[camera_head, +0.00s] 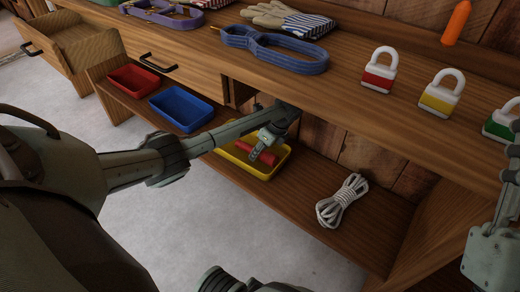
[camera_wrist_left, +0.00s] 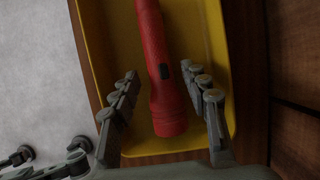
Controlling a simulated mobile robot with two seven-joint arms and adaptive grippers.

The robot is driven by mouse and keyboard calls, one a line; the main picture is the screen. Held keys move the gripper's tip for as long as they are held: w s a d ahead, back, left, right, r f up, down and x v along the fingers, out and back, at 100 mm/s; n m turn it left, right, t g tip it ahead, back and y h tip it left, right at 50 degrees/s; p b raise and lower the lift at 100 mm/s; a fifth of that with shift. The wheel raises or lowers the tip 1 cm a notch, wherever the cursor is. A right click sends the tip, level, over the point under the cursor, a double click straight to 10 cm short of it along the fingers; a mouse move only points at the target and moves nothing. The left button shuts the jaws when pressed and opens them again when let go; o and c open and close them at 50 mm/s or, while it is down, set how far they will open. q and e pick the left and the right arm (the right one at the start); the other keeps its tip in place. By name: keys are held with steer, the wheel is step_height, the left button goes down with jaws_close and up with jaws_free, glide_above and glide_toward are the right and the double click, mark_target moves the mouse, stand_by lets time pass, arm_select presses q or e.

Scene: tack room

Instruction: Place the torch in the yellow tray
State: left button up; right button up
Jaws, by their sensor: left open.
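The red torch (camera_wrist_left: 160,75) lies inside the yellow tray (camera_wrist_left: 103,50) in the left wrist view, with its lower end near the tray's near wall. In the head view the torch (camera_head: 268,158) shows partly behind my left gripper, in the yellow tray (camera_head: 243,171) on the lower shelf. My left gripper (camera_head: 260,150) is over the tray. Its fingers are open, one on each side of the torch, with gaps visible between them and it.
A red tray (camera_head: 132,80) and a blue tray (camera_head: 181,107) stand left on the lower shelf. White rope (camera_head: 341,202) lies to the right. The upper shelf (camera_head: 330,86) overhangs my left arm. Padlocks (camera_head: 379,72) and a blue collar (camera_head: 275,48) lie on it. A drawer (camera_head: 80,50) stands open.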

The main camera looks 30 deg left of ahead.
arm_select(q)
steer(key=shift+r, duration=0.15)
steer(key=p+v, duration=0.1)
steer(key=v, duration=0.3)
steer(key=shift+w, duration=0.1)
steer(key=shift+d+r, duration=0.2)
steer(key=shift+d, duration=0.3)
steer(key=shift+d+r, duration=0.2)
steer(key=shift+d, duration=0.25)
steer(key=d, duration=1)
steer(key=shift+s+d+f+p, duration=0.1)
steer(key=shift+s+d+p, duration=0.2)
steer(key=shift+p, duration=0.1)
arm_select(e)
steer(key=w+f+g, duration=0.1)
steer(key=w+a+f+g, duration=0.1)
steer(key=f, duration=0.1)
steer(key=shift+a+g, duration=0.2)
steer(key=shift+g, duration=0.1)
